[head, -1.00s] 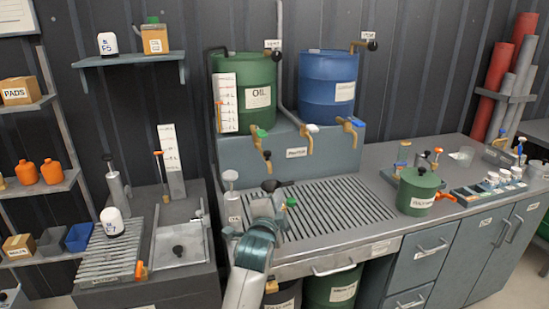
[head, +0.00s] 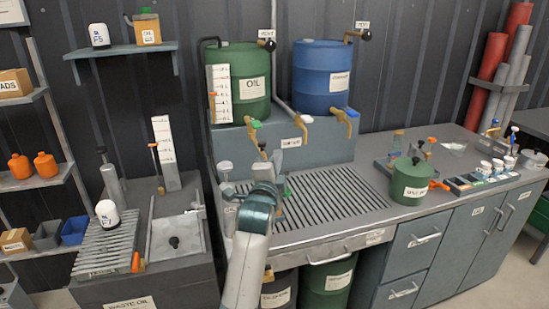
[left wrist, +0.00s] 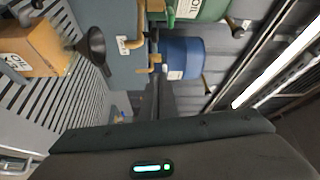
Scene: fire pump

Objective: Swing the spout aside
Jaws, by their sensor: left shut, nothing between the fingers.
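Three brass spouts stick out from the grey ledge below the drums in the head view. The left one (head: 252,131) has a green handle, the middle one (head: 304,130) a white handle and the right one (head: 347,122) a blue handle. My left gripper (head: 271,165) is shut and empty over the grate, close below the left spout; contact cannot be told. In the left wrist view the gripper (left wrist: 157,95) points toward the brass spouts (left wrist: 128,45). My right gripper is not in view.
A green oil drum (head: 238,82) and a blue drum (head: 325,75) stand above the ledge. The slotted grate (head: 330,200) lies below. The left wrist view shows a black funnel (left wrist: 92,46) and a brown box (left wrist: 30,48) near the grate. A green can (head: 411,183) stands right.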

